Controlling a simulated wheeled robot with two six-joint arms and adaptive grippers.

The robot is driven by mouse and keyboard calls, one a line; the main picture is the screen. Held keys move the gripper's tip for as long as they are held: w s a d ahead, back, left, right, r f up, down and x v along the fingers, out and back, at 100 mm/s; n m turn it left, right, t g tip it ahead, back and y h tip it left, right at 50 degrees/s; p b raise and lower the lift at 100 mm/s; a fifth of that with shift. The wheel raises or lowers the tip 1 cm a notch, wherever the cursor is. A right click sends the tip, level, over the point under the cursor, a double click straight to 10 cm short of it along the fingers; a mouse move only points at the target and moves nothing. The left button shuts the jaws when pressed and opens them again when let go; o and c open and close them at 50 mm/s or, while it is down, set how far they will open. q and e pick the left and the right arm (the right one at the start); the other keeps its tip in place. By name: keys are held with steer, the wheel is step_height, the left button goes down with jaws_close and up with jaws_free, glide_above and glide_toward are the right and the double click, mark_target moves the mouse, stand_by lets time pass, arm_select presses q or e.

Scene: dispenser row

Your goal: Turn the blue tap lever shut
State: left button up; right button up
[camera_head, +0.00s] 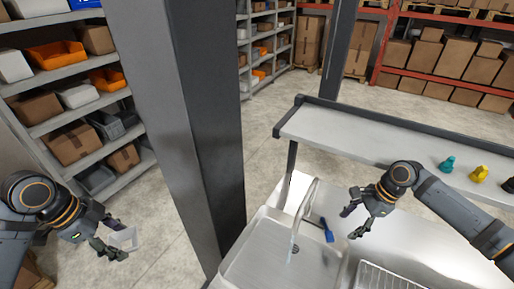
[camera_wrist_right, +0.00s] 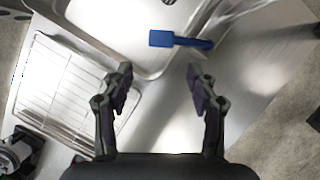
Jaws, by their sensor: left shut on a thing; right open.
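The blue tap lever (camera_head: 328,230) sits beside the base of the silver tap (camera_head: 303,212) at the sink's edge. In the right wrist view the blue lever (camera_wrist_right: 180,40) lies ahead of the fingertips, with its broad end to the left. My right gripper (camera_head: 351,224) is open and empty, a little to the right of the lever and apart from it. Its two spread fingers (camera_wrist_right: 159,78) show in the wrist view. My left gripper (camera_head: 121,239) is shut on a small pale, see-through container (camera_head: 124,238), away to the left of the sink.
The steel sink basin (camera_head: 262,262) is left of the lever, and a wire rack (camera_head: 385,278) lies on the counter to its right. A dark column (camera_head: 180,120) stands between my arms. A raised shelf (camera_head: 390,145) behind carries teal (camera_head: 448,164) and yellow (camera_head: 479,174) items.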

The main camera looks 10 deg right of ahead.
steer(key=shift+d+r, duration=0.15)
steer(key=shift+r, duration=0.4)
